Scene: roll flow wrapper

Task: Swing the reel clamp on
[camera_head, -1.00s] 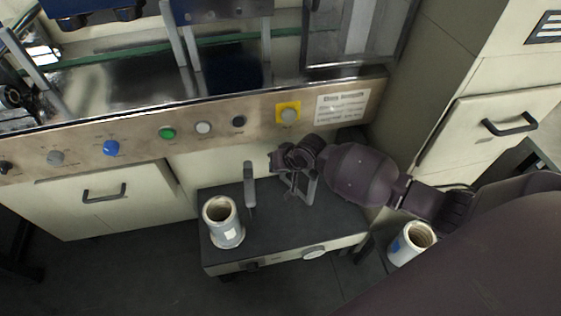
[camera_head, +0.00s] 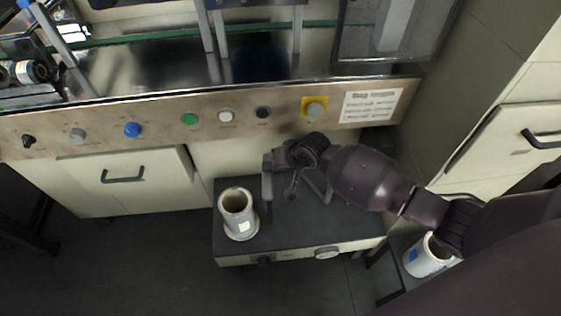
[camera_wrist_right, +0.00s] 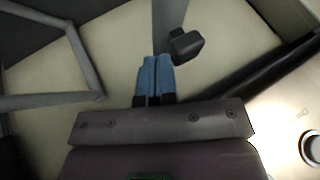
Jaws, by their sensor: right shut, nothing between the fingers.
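My right gripper (camera_head: 274,160) hangs over the dark-topped unwind stand (camera_head: 340,228), at the top of a grey upright bar (camera_head: 267,192) that looks like the reel clamp. In the right wrist view its blue fingertips (camera_wrist_right: 156,76) are shut together and empty. A dark knob (camera_wrist_right: 187,45) lies just beyond and right of the tips, beside a grey bar (camera_wrist_right: 169,14). I cannot tell whether the fingers touch it. A white reel (camera_head: 238,214) with a hollow core stands upright on the stand, left of the bar. My left gripper is not in view.
The machine's control panel (camera_head: 160,131) with buttons and a yellow-backed knob (camera_head: 315,108) runs behind the stand. Another white roll (camera_head: 424,258) stands at lower right, partly behind my right arm. A cabinet closes the right side. Floor is clear at lower left.

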